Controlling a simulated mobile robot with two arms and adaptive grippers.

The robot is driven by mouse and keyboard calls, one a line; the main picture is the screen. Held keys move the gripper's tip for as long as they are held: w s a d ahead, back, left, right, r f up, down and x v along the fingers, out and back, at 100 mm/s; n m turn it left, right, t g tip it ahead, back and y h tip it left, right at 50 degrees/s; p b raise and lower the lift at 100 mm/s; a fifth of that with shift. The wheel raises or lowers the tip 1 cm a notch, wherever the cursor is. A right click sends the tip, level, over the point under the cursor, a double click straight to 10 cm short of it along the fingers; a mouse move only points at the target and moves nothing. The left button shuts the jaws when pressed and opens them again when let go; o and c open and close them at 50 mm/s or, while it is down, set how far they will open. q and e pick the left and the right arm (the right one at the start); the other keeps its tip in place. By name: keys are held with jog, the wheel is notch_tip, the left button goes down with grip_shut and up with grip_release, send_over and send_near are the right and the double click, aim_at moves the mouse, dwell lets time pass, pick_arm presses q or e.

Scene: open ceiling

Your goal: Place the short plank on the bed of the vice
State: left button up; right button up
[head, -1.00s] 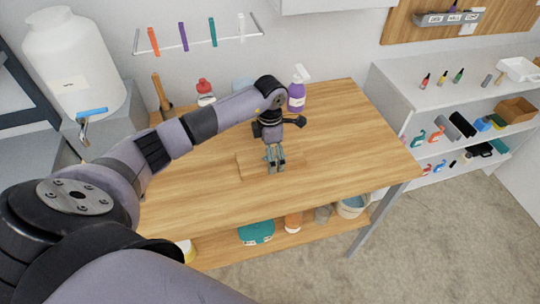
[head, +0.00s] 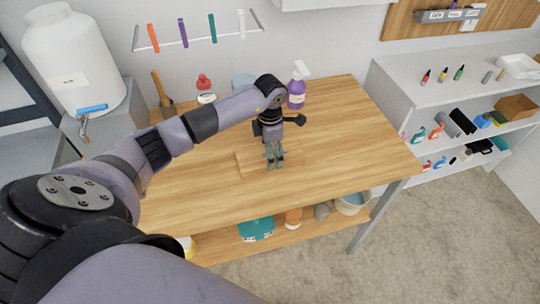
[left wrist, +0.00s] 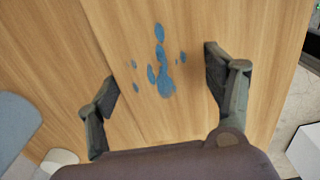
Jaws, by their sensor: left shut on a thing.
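The short plank (head: 246,166) is a flat, light wooden board on the wooden workbench, close in colour to the bench top. My left gripper (head: 274,162) points down at it, with its fingers on either side. In the left wrist view the gripper (left wrist: 160,85) is shut on the plank, its fingers spread across the board's width. Blue patches (left wrist: 165,80) show on the wood between the fingers. I cannot tell whether the plank is lifted off the bench. No vice can be made out. My right gripper is not in view.
On the workbench (head: 350,150), a purple spray bottle (head: 297,93) and a red-capped bottle (head: 205,91) stand at the back. A hammer handle (head: 160,90) rises at the back left. A shelf unit (head: 405,85) stands right. The bench's right half is clear.

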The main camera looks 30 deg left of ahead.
pick_arm(q)
jog(key=c, duration=0.5)
jog(key=shift+o, duration=0.2)
jog(key=shift+w+r, duration=0.1)
